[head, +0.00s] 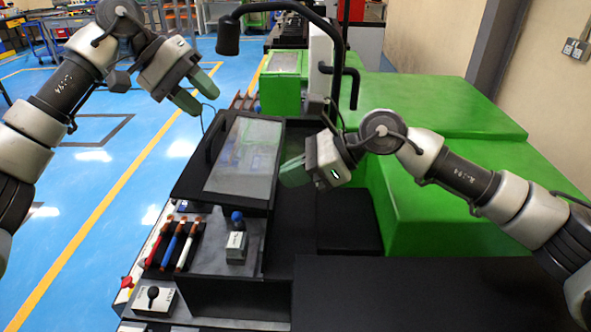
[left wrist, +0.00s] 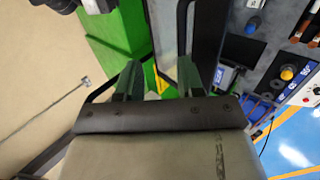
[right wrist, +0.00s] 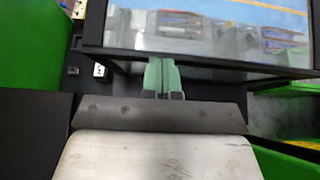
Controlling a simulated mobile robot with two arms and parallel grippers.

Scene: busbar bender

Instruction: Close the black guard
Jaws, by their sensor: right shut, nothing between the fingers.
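The black guard (head: 243,158) is a black-framed panel with a clear pane, sloping over the machine bed in the middle of the head view. In the right wrist view its pane and lower frame edge (right wrist: 200,38) fill the top. My right gripper (head: 291,172) is shut and empty, at the guard's right side; its closed fingers (right wrist: 161,76) point at the frame edge. I cannot tell whether they touch it. My left gripper (head: 197,91) is open and empty, raised in the air left of the guard and away from it; its fingers are apart (left wrist: 158,80).
Red, blue and white-handled tools (head: 174,245) lie in front of the guard, beside a small block with a blue knob (head: 236,240). A control box (head: 154,298) sits at the front. A lamp on a black arm (head: 228,38) hangs behind. Green covers (head: 440,200) stand right.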

